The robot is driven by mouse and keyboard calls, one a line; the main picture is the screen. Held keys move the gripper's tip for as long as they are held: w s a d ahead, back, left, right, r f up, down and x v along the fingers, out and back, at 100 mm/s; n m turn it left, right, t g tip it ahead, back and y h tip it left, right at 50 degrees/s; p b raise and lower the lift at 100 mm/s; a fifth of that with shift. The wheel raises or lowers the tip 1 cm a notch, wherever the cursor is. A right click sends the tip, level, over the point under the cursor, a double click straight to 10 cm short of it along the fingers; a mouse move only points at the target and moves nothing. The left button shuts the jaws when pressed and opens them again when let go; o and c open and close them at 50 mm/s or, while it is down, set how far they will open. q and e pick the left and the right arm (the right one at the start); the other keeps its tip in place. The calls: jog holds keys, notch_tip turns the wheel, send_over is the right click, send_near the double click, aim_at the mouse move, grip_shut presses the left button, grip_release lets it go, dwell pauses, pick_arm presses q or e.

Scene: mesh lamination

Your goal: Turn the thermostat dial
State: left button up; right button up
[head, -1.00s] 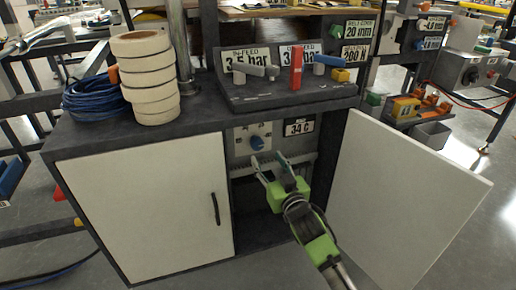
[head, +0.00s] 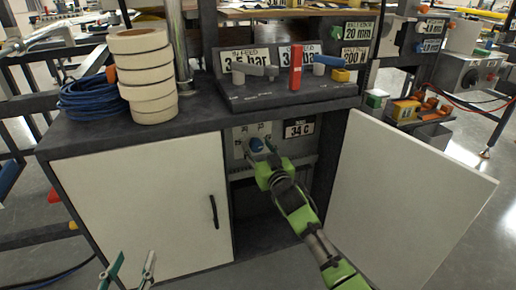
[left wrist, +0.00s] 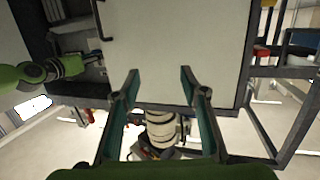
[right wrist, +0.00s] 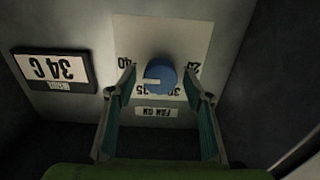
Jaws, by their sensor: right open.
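The blue thermostat dial (head: 256,145) sits on a pale scale plate inside the open cabinet bay. In the right wrist view the dial (right wrist: 161,76) lies between and just beyond the fingertips, with a white pointer line and numbers around it. My right gripper (head: 262,147) is open at the dial; it also shows in the right wrist view (right wrist: 163,85). I cannot tell whether a finger touches the dial. A display (head: 299,128) beside it reads 34 C. My left gripper (head: 127,268) is open and empty low in front of the closed door; it also shows in the left wrist view (left wrist: 159,80).
The closed white door (head: 150,205) is left of the bay; the open door (head: 405,200) stands out at the right. Tape rolls (head: 142,75), a blue cable coil (head: 92,98) and a valve panel (head: 290,93) are on top. A shelf edge runs below the dial.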

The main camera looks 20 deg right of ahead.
jog(key=c, duration=1.1)
